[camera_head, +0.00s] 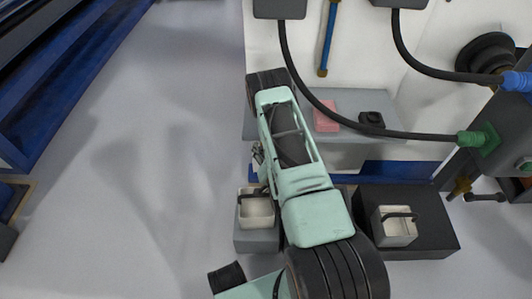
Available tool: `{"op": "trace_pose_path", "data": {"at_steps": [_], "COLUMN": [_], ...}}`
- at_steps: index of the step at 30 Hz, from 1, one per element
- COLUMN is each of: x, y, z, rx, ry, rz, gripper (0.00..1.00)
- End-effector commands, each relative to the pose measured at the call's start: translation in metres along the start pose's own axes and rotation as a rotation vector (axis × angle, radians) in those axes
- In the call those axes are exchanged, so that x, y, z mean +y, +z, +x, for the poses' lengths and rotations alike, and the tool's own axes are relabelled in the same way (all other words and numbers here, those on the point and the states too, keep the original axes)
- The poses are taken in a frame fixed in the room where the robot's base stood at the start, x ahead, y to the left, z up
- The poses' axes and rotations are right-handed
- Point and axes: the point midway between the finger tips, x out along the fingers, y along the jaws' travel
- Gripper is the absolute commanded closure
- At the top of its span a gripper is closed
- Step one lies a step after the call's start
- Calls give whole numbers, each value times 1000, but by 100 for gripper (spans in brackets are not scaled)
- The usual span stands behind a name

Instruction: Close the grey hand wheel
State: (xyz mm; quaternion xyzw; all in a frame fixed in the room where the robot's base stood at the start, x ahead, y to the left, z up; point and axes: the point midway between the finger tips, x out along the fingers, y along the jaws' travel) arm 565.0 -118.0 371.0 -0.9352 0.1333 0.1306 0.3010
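A dark grey round wheel-like part (487,52) is at the upper right, by the grey machine housing. It may be the grey hand wheel, but I cannot be sure, and I cannot tell its turn position. My mint-green and black arm fills the middle of the view and hides what lies behind it. A small metallic part (258,156) pokes out at the left of my arm and may be part of my gripper. Its fingers are mostly hidden, so I cannot see whether they are open or hold anything. It is well to the left of the wheel.
A grey shelf (350,98) holds a pink block (326,116) and a small black object (371,119). Black hoses run to a green connector (470,138) and a blue connector (515,81). White bins (256,208) (396,231) stand on boxes. The floor at left is clear.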

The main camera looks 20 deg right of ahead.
Motion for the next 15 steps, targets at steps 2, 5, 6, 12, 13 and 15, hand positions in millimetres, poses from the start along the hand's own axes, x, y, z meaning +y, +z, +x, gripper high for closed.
{"op": "trace_pose_path", "data": {"at_steps": [2,5,6,12,13,15], "x": [2,1,1,1,1,1], "y": [1,2,2,2,2,2], "z": [0,-1,-1,-1,-1,-1], "rx": [-2,-4,-4,-4,-4,-5], "ry": [-7,-17,-19,-25,-26,-26], "rz": [25,46,52,66,66,66], "gripper": [67,67,67,67,67,67]}}
